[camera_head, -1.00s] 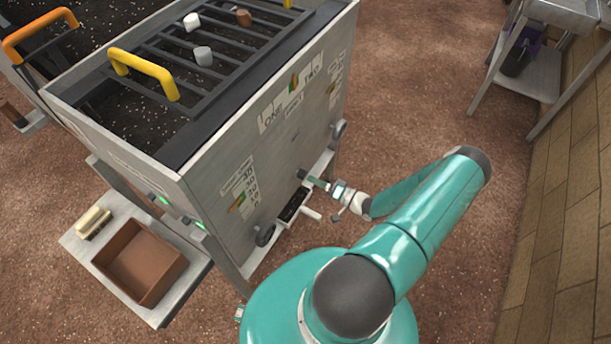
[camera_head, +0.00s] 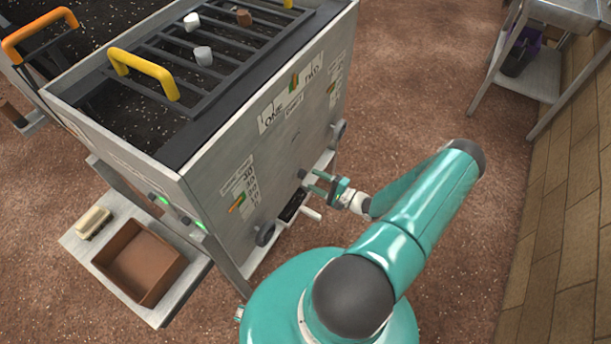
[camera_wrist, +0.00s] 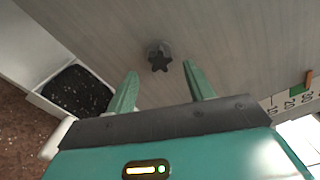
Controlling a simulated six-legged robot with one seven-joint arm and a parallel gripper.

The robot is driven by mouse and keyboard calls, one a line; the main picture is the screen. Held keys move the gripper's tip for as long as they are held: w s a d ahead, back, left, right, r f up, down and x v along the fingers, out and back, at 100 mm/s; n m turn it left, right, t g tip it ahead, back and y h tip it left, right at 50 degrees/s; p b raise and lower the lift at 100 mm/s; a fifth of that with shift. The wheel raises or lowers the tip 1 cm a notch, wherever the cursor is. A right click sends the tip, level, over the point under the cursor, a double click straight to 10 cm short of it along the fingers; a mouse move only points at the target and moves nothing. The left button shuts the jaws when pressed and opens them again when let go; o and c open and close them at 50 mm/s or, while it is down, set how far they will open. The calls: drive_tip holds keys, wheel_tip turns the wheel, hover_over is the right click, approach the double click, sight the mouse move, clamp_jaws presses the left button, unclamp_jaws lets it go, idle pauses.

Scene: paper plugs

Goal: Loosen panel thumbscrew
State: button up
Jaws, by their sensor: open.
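The thumbscrew, a small dark star-shaped knob (camera_wrist: 159,60), sits on the grey metal side panel in the wrist view. In the head view it is a small dark knob (camera_head: 302,174) low on the panel. My gripper (camera_wrist: 160,70) is open and empty, with one green finger on either side of the knob's line. The knob shows between and just beyond the fingertips; I cannot tell whether they touch it. In the head view my gripper (camera_head: 311,182) points at the panel (camera_head: 285,155), close to the knob.
A small tray of dark grains (camera_head: 292,206) juts from the panel just below my gripper. Round dark knobs (camera_head: 264,235) (camera_head: 338,130) stand out on either side. A shelf with a brown box (camera_head: 140,262) is at left. A brick wall (camera_head: 565,220) is at right.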

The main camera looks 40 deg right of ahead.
sight(305, 175)
drive_tip(key=shift+m, duration=0.8)
drive_tip(key=shift+w, duration=0.15)
drive_tip(key=shift+x, duration=1.95)
drive_tip(key=shift+c, duration=0.2)
drive_tip(key=c, duration=0.9)
